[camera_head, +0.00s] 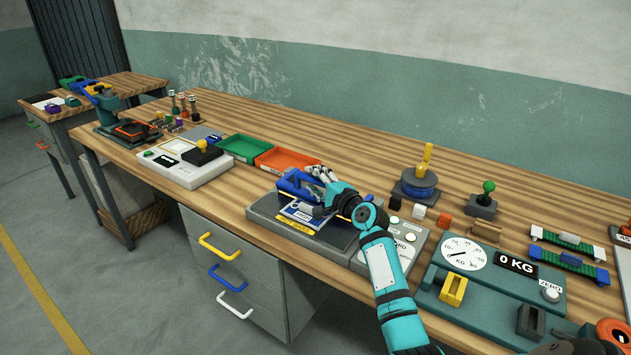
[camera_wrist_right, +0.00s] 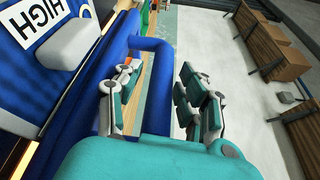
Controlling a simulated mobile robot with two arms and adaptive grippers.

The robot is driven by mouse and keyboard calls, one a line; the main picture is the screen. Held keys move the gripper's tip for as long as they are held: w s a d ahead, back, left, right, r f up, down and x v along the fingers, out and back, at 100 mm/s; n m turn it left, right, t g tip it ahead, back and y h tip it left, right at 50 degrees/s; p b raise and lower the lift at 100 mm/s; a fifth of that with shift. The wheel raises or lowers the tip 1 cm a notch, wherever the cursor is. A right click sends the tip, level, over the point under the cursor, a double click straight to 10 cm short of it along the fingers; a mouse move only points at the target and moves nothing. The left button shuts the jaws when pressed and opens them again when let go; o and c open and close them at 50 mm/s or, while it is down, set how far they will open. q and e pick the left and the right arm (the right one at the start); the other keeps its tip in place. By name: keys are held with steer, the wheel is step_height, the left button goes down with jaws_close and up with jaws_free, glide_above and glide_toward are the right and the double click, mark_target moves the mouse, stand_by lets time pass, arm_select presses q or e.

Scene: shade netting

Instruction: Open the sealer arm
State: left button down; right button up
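The sealer sits near the front edge of the workbench, with a grey base (camera_head: 272,212) and a blue arm (camera_head: 290,184) on top. In the right wrist view, a blue looped handle (camera_wrist_right: 152,43) and a blue panel with a "HIGH" label (camera_wrist_right: 38,30) show close up. My right gripper (camera_head: 322,174) is at the blue arm, reaching over the sealer. Whether a finger touches the handle cannot be told.
A green tray (camera_head: 243,148) and a red tray (camera_head: 286,159) lie behind the sealer. A white scale-like device (camera_head: 180,166) stands to the left. A teal dial scale (camera_head: 500,285) stands to the right. The bench's back strip is mostly clear.

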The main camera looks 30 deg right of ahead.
jaws_close()
stand_by(0.3)
steer(key=shift+w+d+r+m+p, duration=0.15)
steer(key=shift+r+m+p, duration=0.3)
steer(key=shift+p, duration=0.6)
steer(key=w+d+r+m+g+y+p, duration=0.3)
steer(key=d+m+p, duration=0.5)
steer(key=p, duration=0.2)
steer(key=shift+w+d+r+g, duration=0.2)
steer(key=shift+d+r+g, duration=0.05)
steer(key=shift+d+g, duration=0.1)
steer(key=shift+d, duration=0.1)
